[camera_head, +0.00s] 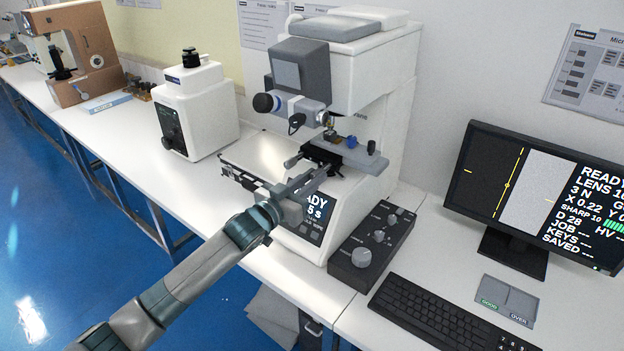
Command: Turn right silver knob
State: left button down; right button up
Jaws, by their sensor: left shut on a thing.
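The white hardness tester (375,65) stands on the bench, with a small black stage (322,153) under its grey head. One silver knob (292,162) sticks out at the left of the stage. My left gripper (312,177) reaches up from the lower left to the front of the stage. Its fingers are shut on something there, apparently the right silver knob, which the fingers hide. The exact contact is too small to see. My right gripper is out of view.
A black control box with silver dials (361,257) stands right of the tester's display (313,212). A keyboard (440,318) and monitor (540,190) are farther right. A smaller white instrument (205,110) stands left, with clear bench (130,125) beyond it.

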pick_arm(q)
jog(key=shift+m, duration=0.4)
jog(key=shift+m, duration=6.6)
jog(key=c, duration=1.6)
grip_release()
jog(key=shift+s, duration=0.1)
